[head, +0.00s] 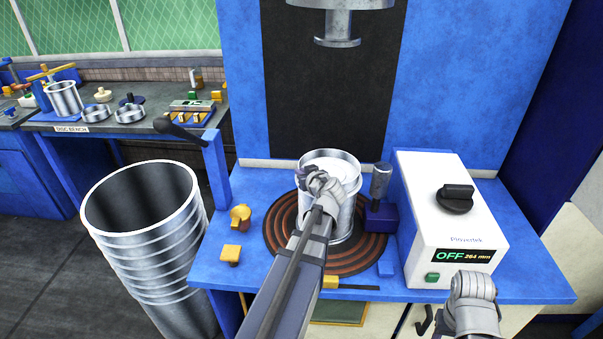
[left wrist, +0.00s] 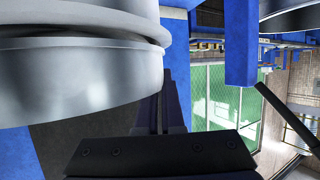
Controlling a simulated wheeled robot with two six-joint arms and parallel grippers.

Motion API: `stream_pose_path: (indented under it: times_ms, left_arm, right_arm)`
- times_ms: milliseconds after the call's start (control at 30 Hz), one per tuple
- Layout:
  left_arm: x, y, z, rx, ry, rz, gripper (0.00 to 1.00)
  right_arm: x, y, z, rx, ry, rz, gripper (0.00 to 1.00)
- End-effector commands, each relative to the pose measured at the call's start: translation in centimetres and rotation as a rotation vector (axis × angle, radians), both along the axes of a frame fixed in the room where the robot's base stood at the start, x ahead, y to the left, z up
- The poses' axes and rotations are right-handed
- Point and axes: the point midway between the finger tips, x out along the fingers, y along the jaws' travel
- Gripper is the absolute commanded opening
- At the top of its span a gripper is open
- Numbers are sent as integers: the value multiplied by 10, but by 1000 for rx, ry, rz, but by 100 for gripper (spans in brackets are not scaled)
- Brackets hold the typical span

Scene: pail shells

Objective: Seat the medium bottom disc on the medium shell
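The medium shell (head: 342,222) is a silver cylinder standing upright on the dark ringed plate of the press table. The disc (head: 330,158), silver with a pale face, is at the shell's top; a step shows between them, and I cannot tell whether it is fully seated. My left gripper (head: 317,181) is at the near side of the disc's edge and hides part of it. In the left wrist view the left fingers (left wrist: 164,100) are close together beside the disc's wall (left wrist: 80,85), with nothing visible between them. My right gripper (head: 473,288) is low at right; its fingers are unclear.
The press ram (head: 338,25) hangs above the shell. A white control box (head: 450,225) reading OFF stands right, beside a small lever (head: 381,185). A blue post (head: 215,170) and tall nested pails (head: 150,250) stand left. The disc bench (head: 140,122) is behind.

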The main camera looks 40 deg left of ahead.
Motion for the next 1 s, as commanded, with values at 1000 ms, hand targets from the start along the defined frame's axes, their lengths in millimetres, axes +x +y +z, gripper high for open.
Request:
stream_pose_path:
  times_ms: [1000]
  left_arm:
    - [-11, -16, 4, -1, -1, -3, 40]
  right_arm:
    - [0, 0, 4, 0, 0, 0, 50]
